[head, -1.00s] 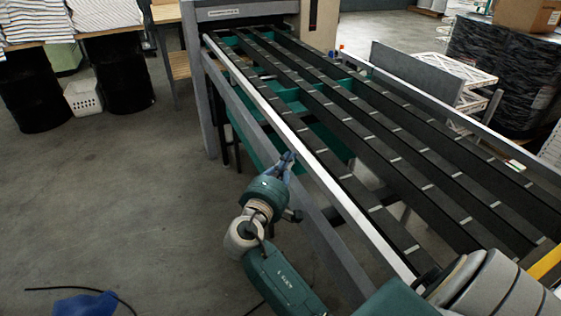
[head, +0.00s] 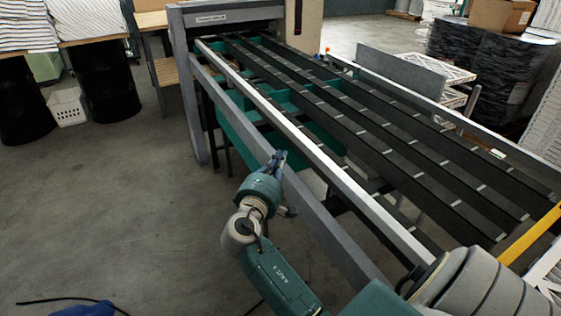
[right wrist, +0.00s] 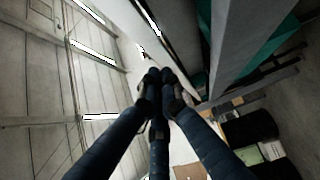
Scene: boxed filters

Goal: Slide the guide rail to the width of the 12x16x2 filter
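The guide rail (head: 318,160) is a long pale metal bar along the left side of the conveyor, over or beside the leftmost dark belt. My right gripper (head: 279,157) overlaps the grey side frame in the head view, left of the rail; I cannot tell whether it touches either. In the right wrist view its blue fingers (right wrist: 158,78) meet at the tips, with nothing visible between them. A blue part of my left gripper (head: 88,311) shows at the bottom left edge, mostly cut off. I cannot pick out a 12x16x2 filter.
The grey side frame (head: 225,103) runs outside the rail, with a gap between. Several dark belts (head: 395,125) lead to a grey machine housing (head: 235,17). A yellow bar (head: 528,235) crosses at the lower right. The floor (head: 120,200) at left is clear.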

